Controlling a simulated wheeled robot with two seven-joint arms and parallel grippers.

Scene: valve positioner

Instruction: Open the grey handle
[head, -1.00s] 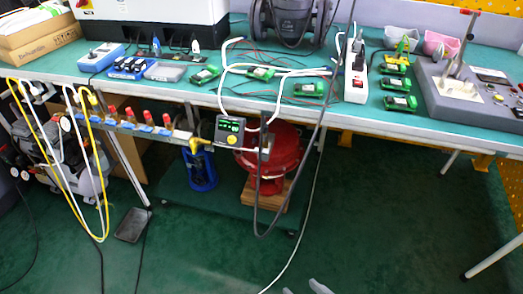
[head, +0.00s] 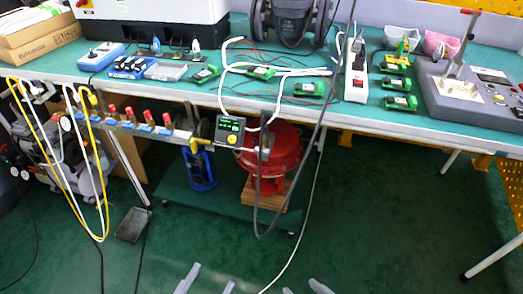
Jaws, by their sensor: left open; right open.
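The valve manifold (head: 150,129) hangs below the table's front edge, with several red-topped valves in a row. At its right end are yellow fittings (head: 198,144) beside a small box with a green display (head: 230,130). I cannot tell for certain which small part there is the grey handle. My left gripper (head: 207,282) shows at the bottom edge as two pale fingertips, spread apart and empty. My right gripper (head: 304,288) shows at the bottom, to the right, also spread and empty. Both are well below the manifold and touch nothing visible.
A red round actuator (head: 285,150) and a blue cylinder (head: 202,170) stand on a low green platform (head: 235,207) under the table (head: 450,128). A dark cable loop hangs in front of the actuator. Yellow and white hoses hang at left. The green floor at right is mostly clear.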

